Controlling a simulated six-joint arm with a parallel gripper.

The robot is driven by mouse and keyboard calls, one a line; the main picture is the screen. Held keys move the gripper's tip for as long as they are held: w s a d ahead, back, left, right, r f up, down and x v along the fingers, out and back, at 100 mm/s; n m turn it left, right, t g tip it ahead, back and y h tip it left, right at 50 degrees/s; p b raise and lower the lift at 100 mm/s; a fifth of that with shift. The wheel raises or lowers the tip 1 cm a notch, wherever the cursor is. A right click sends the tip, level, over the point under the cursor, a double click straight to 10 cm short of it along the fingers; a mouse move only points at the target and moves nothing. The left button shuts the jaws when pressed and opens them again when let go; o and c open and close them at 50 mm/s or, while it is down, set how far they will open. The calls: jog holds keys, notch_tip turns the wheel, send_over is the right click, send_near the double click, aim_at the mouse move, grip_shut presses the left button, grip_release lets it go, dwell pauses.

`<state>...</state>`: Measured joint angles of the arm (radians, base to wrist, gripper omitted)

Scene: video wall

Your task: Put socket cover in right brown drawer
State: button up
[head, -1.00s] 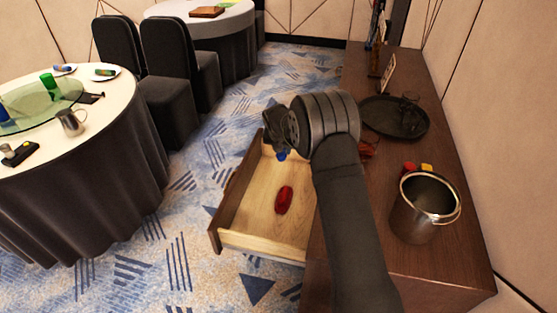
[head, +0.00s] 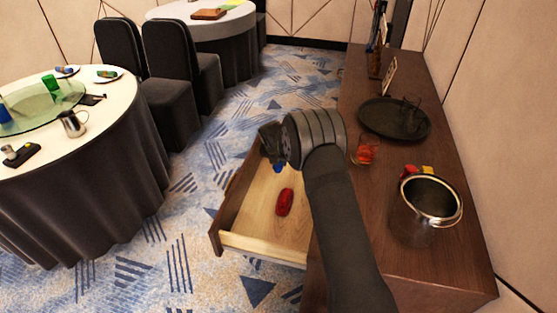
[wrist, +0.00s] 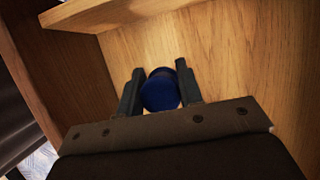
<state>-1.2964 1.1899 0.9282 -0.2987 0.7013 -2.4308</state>
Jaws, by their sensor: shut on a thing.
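The brown drawer (head: 236,241) is pulled out from the sideboard, and its light wooden inside shows. My gripper (head: 276,165) is over the far part of the drawer, low within its walls. In the wrist view my gripper (wrist: 160,95) is shut on a round blue object (wrist: 161,90), seemingly the socket cover, with a finger on each side. The blue object (head: 278,169) shows as a small patch below my gripper in the head view. Whether it touches the drawer floor I cannot tell. A red object (head: 285,202) lies on the drawer floor, nearer the camera.
On the sideboard (head: 375,188) stand a steel bucket (head: 427,210), a black tray (head: 394,118) with a glass, an orange-red glass (head: 365,153) and small red and yellow items (head: 418,170). A round table (head: 110,110) stands at left, with patterned carpet between.

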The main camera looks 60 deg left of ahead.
jog(key=shift+f, duration=0.3)
jog(key=o, duration=1)
jog(key=v, duration=1.3)
jog(key=shift+w+a+r, duration=0.15)
jog(key=shift+w+r, duration=0.05)
jog(key=shift+w, duration=0.05)
jog(key=x, duration=1.3)
jog(key=shift+s+f, duration=0.15)
jog(key=shift+s, duration=0.1)
jog(key=shift+r, duration=0.25)
